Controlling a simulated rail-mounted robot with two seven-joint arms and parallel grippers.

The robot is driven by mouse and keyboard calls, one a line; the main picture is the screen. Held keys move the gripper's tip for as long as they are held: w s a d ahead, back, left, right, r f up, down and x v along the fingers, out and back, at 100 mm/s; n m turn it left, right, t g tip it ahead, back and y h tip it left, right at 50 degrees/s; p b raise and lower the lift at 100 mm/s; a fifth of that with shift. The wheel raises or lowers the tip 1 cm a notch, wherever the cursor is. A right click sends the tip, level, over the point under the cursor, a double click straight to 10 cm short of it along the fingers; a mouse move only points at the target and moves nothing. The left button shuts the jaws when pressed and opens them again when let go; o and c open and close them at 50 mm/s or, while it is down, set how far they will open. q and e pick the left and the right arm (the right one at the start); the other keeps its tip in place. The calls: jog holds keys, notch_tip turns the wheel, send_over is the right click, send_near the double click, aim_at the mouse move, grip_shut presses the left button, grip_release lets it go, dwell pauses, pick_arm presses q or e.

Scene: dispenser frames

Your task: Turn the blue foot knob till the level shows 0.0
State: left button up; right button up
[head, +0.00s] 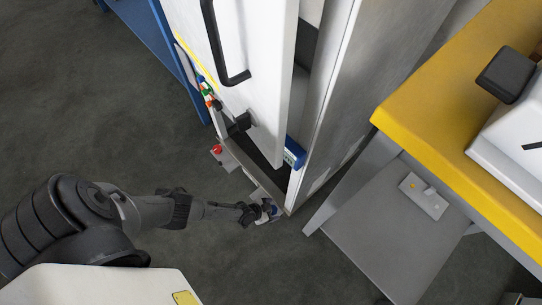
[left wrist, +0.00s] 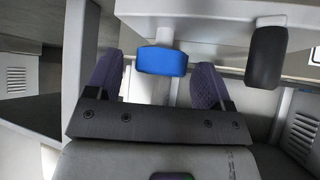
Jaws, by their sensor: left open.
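The blue foot knob (left wrist: 162,61) hangs under a pale cabinet edge in the left wrist view. My left gripper (left wrist: 157,78) is open, with one purple-padded finger on each side of the knob and gaps showing between pads and knob. In the head view the left gripper (head: 266,210) is low at the cabinet's near bottom corner, where it largely hides the knob. A blue device with a pale display face, likely the level (head: 293,153), sits inside the cabinet opening; its reading is too small to tell. My right gripper is not in view.
The white cabinet door (head: 240,70) with a black handle stands ajar. A red knob (head: 216,149) is at the cabinet's other bottom corner. A black cylinder (left wrist: 266,58) hangs right of the blue knob. A yellow-edged table (head: 400,110) stands right; floor at left is clear.

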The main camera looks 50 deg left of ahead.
pick_arm(q)
jog(key=shift+c, duration=0.4)
jog(key=c, duration=0.8)
jog(key=shift+s+d+r+n+y+p, duration=0.1)
jog(key=shift+n+y+p, duration=0.5)
jog(key=shift+n+p, duration=0.2)
jog(key=shift+c, duration=0.2)
jog(key=n+y+p, duration=0.1)
jog(key=n+y, duration=0.1)
jog(key=shift+d+n+t, duration=0.1)
jog(key=shift+n+t, duration=0.2)
jog(key=shift+n+y, duration=0.7)
jog(key=shift+n, duration=0.2)
jog(key=shift+d+n+y, duration=0.1)
jog(key=shift+n+y, duration=0.6)
jog(key=shift+n, duration=0.2)
jog(key=shift+n+g+y, duration=0.5)
jog(key=shift+n+y, duration=0.1)
jog(key=shift+n, duration=0.6)
jog(key=shift+n+g+y+b, duration=0.3)
jog(key=shift+n+g+y, duration=0.1)
jog(key=shift+n+y, duration=0.2)
